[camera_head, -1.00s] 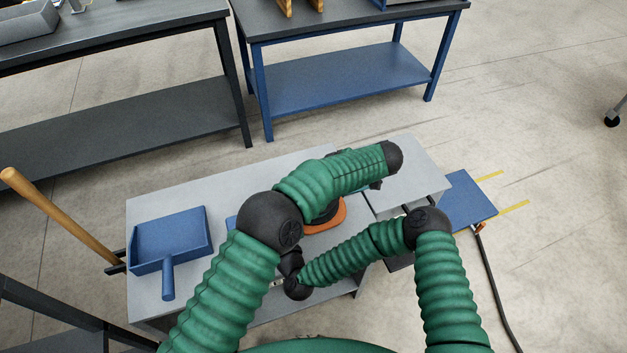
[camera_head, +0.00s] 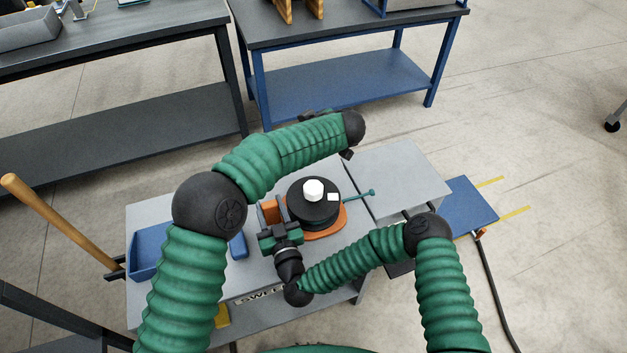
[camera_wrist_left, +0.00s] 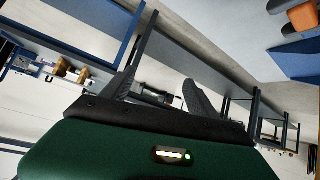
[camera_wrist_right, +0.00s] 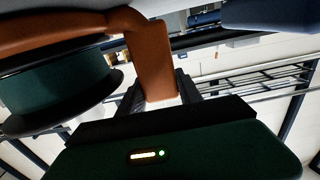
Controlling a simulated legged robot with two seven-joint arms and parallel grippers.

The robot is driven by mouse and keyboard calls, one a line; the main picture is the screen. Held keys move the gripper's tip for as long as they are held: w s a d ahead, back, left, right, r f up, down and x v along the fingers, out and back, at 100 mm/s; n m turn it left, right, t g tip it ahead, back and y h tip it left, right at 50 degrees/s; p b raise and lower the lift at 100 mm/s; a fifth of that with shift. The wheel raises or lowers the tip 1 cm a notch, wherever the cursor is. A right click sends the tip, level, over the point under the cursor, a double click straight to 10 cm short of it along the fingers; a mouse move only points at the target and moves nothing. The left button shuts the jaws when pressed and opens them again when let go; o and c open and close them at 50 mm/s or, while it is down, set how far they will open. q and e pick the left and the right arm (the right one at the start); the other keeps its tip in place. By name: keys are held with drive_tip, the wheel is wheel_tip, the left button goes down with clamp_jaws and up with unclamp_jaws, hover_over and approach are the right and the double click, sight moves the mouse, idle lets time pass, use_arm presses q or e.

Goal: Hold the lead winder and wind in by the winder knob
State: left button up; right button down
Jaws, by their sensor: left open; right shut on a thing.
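The lead winder stands on the grey bench top, with a black drum (camera_head: 316,208) and an orange frame (camera_head: 335,226). A white knob-like cylinder (camera_head: 313,190) and a small white square sit on top of the drum. A teal lead end (camera_head: 358,195) sticks out to the right. My right gripper (camera_head: 272,212) is shut on the winder's orange handle, which shows between its fingers in the right wrist view (camera_wrist_right: 152,60). My left gripper's fingers are mostly hidden behind its arm in the head view. They are open and empty in the left wrist view (camera_wrist_left: 165,90), away from the winder.
A wooden handle (camera_head: 50,220) rises at the left. A grey raised box or panel (camera_head: 405,175) lies right of the winder. Tables stand behind, with open floor between.

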use_arm(q)
drive_tip(key=w+a+r+m+t+h, duration=0.3)
drive_tip(key=w+m+h, duration=0.1)
drive_tip(key=w+m, duration=0.15)
drive_tip(key=m+g+h, duration=0.6)
drive_tip(key=m+h, duration=0.3)
drive_tip(key=m, duration=0.5)
approach(311, 187)
drive_tip(key=shift+g, duration=0.4)
drive_tip(key=x, duration=0.9)
drive_tip(key=shift+w+d, duration=0.15)
drive_tip(key=shift+w, duration=0.25)
drive_tip(key=shift+w+d+f, duration=0.25)
drive_tip(key=shift+d+f, duration=0.1)
drive_tip(key=shift+f, duration=0.15)
drive_tip(key=shift+c, duration=0.4)
drive_tip(key=c, duration=1.3)
